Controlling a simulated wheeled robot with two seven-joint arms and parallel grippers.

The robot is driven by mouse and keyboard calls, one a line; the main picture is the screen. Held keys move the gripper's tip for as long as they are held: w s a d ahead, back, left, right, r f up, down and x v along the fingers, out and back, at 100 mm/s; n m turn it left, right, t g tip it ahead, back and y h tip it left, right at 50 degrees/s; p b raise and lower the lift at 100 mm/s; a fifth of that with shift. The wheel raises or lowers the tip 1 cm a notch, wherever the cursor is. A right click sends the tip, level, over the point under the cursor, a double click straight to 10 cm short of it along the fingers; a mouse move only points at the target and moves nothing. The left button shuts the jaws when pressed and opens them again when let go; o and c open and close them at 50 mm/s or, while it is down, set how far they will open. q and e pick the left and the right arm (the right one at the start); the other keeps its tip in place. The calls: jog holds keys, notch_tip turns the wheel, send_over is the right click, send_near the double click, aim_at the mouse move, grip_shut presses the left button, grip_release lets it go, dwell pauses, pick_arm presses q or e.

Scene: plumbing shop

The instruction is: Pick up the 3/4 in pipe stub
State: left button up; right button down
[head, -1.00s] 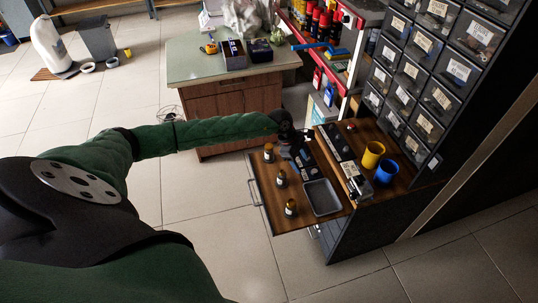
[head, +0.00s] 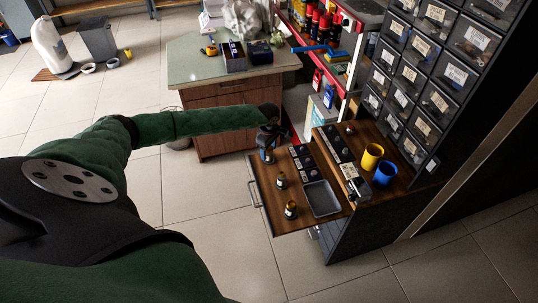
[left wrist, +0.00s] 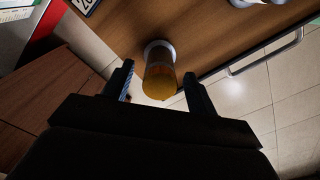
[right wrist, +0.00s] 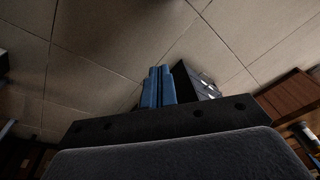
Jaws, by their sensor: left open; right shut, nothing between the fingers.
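Three upright pipe stubs with orange-brown tops stand along the left side of the pulled-out wooden drawer (head: 262,196). In the left wrist view this far stub (left wrist: 159,80) stands on a pale round base, between and just beyond the open fingers of my left gripper (left wrist: 159,85). I cannot read which stub is 3/4 in. My right gripper (right wrist: 158,86) is shut and empty, over the floor.
A grey tray (head: 321,199) and dark labelled strips lie right of the stubs. A yellow cup (head: 372,156) and a blue cup (head: 385,173) stand on the cabinet top. A bin rack (head: 425,85) rises at right. Floor left of the drawer is clear.

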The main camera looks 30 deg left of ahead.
aim_at(269, 154)
pick_arm(q)
notch_tip(269, 154, down, 4)
jog(key=shift+d+r+p, duration=0.15)
jog(key=shift+r+p, duration=0.1)
jog(key=shift+p, duration=0.35)
grip_shut()
pick_arm(e)
notch_tip(269, 154, down, 6)
